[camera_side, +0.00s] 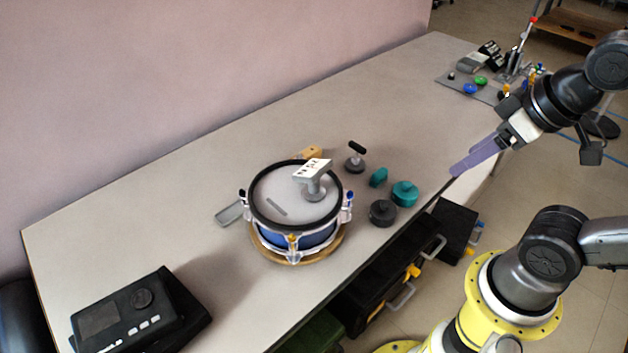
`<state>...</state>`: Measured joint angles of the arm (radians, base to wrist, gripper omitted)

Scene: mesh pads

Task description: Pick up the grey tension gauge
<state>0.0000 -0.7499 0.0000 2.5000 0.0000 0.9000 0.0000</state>
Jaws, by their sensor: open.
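The grey tension gauge (314,185) appears to be the grey post with a tilted, pale, marked top plate, standing on the mesh head of the drum (292,235). The drum has a black hoop, a blue shell and silver lugs, and sits on a round wooden base. My gripper (470,165), with long purple fingers, is at the right, over the table's front edge and well apart from the gauge. It is open and holds nothing visible. Its fingers overlap in this view.
Right of the drum stand a dark-handled piece (355,160), two teal pieces (404,194) and a dark grey round piece (382,213). A flat grey piece (230,213) lies left of the drum. A black module (140,310) is at the front left.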

